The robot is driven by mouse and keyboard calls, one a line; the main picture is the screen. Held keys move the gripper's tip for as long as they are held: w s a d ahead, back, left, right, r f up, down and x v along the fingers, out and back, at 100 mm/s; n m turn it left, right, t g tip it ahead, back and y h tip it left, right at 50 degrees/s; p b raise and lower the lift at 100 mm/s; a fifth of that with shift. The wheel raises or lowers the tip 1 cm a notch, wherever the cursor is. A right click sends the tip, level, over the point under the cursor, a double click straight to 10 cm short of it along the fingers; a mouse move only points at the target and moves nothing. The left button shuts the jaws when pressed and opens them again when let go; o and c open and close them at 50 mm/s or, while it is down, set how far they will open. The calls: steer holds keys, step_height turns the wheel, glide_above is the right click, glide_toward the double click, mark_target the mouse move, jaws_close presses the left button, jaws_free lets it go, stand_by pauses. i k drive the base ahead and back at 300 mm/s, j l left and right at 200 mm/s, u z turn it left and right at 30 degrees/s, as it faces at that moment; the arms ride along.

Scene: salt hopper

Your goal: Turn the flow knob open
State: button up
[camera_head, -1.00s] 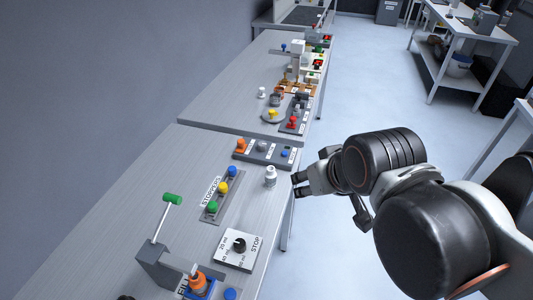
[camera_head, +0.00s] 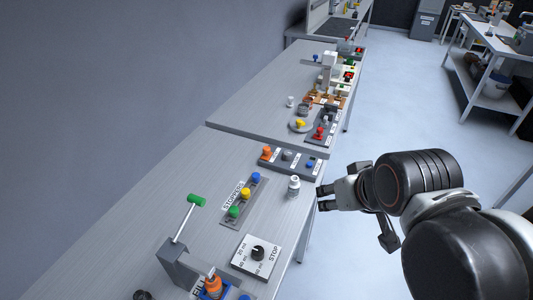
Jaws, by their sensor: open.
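A black round knob (camera_head: 258,251) sits on a white dial plate marked STOP and several ml values, on the near table. No label reading "flow" is legible, so I cannot tell whether this is the flow knob. Other small knobs stand farther back on the tables, too small to identify. My gripper (camera_head: 322,197) is open and empty at the right edge of the near table, just right of a small white bottle (camera_head: 294,186). It is well apart from the black knob, up and to the right in the picture.
A green-tipped lever (camera_head: 196,201) stands on a grey bracket at the front. A STOPPERS rack (camera_head: 241,206) holds green, yellow and blue pieces. A grey panel (camera_head: 295,163) with knobs lies behind.

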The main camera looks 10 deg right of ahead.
mark_target(288, 154)
steer(key=i+l+u, duration=0.1)
steer(key=i+l, duration=0.35)
steer(key=i+l+u, duration=0.1)
steer(key=i+l, duration=0.4)
steer(key=l, duration=0.1)
